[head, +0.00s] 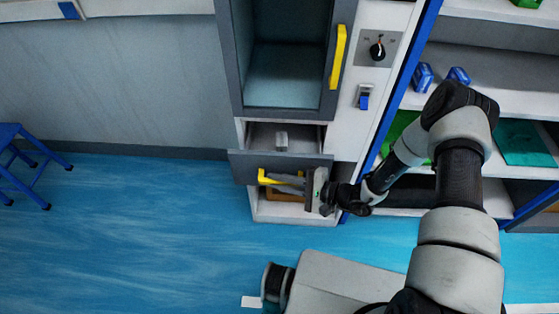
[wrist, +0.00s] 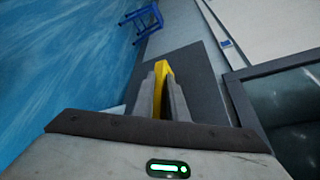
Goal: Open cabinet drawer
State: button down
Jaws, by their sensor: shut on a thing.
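The cabinet drawer (head: 240,167) has a dark grey front and stands pulled out below the cabinet's glazed upper compartment. A small grey-white object (head: 281,140) lies inside it. The yellow handle (head: 263,177) is on the drawer front. My gripper (head: 283,182) reaches in from the right and is shut on this handle. In the wrist view the two fingers of my gripper (wrist: 165,95) close around the yellow handle (wrist: 164,70), with the grey drawer front (wrist: 205,85) behind. My fingers hide part of the handle.
The upper cabinet door has its own yellow handle (head: 338,57). A knob (head: 377,50) and a blue switch (head: 364,98) are on the panel to the right. Shelves with blue items (head: 424,76) stand at right. A blue stool (head: 20,165) is far left; the blue floor between is clear.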

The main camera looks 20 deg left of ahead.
jog(key=s+d+p, duration=0.1)
jog(key=s, duration=0.6)
jog(key=shift+s+d, duration=0.15)
jog(key=shift+d, duration=0.25)
jog(key=c, duration=2)
grip_release()
jog(key=shift+c, duration=0.2)
jog(key=v, duration=1.7)
jog(key=shift+d, duration=0.2)
jog(key=shift+r, duration=0.25)
